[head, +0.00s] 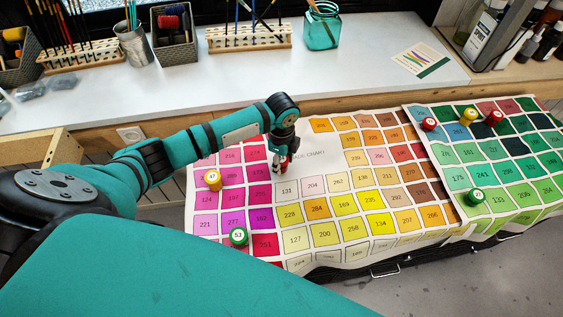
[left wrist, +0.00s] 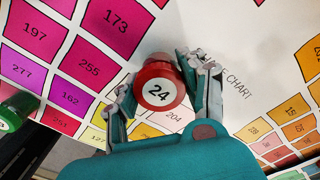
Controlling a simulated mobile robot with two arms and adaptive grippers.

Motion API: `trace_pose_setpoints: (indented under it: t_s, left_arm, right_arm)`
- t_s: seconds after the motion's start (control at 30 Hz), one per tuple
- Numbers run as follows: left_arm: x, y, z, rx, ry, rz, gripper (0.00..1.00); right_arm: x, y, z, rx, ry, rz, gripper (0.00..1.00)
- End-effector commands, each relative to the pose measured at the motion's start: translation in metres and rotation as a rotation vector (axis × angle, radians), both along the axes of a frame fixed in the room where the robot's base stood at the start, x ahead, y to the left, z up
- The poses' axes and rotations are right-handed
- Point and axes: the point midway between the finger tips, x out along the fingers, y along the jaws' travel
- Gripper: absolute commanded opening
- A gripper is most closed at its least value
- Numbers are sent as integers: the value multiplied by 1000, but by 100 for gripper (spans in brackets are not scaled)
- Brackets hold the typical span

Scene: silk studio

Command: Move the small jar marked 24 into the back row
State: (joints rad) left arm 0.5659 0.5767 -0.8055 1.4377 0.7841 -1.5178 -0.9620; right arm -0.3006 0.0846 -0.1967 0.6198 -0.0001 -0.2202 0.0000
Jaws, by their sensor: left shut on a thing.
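The small red jar marked 24 (left wrist: 159,93) shows in the left wrist view, its white lid label facing the camera. My left gripper (left wrist: 165,90) is shut on it, with a finger on each side. In the head view my left gripper (head: 283,165) points down over the colour chart (head: 305,155), near its pink and red squares, and mostly hides the red jar. I cannot tell whether the jar touches the chart. My right gripper is not in view.
A yellow jar 47 (head: 212,179) and a green jar 53 (head: 238,236) stand on the chart's left part. Red (head: 429,124), yellow (head: 468,116) and another red jar (head: 494,118) stand at the back right; a green jar (head: 475,197) stands nearer.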

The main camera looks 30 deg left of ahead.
Motion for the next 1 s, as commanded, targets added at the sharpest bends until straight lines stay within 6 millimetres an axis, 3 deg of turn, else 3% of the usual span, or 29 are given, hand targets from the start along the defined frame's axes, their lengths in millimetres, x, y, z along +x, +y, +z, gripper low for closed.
trace_pose_setpoints:
  t_s: [0.13,0.5,0.53,0.67,0.7,1.0]
  left_arm:
    - [0,0,-14,-1,-1,1,9]
    - [0,0,-19,-1,-3,1,9]
    - [0,0,-18,-1,-3,1,45]
    - [0,0,-18,-1,-3,1,62]
    - [0,0,-18,-1,-3,1,66]
    - [0,0,-15,-1,-3,1,66]
  right_arm:
    - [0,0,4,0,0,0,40]
    - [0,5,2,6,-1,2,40]
    - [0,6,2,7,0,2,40]
    - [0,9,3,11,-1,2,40]
    - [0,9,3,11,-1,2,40]
    - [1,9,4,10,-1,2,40]
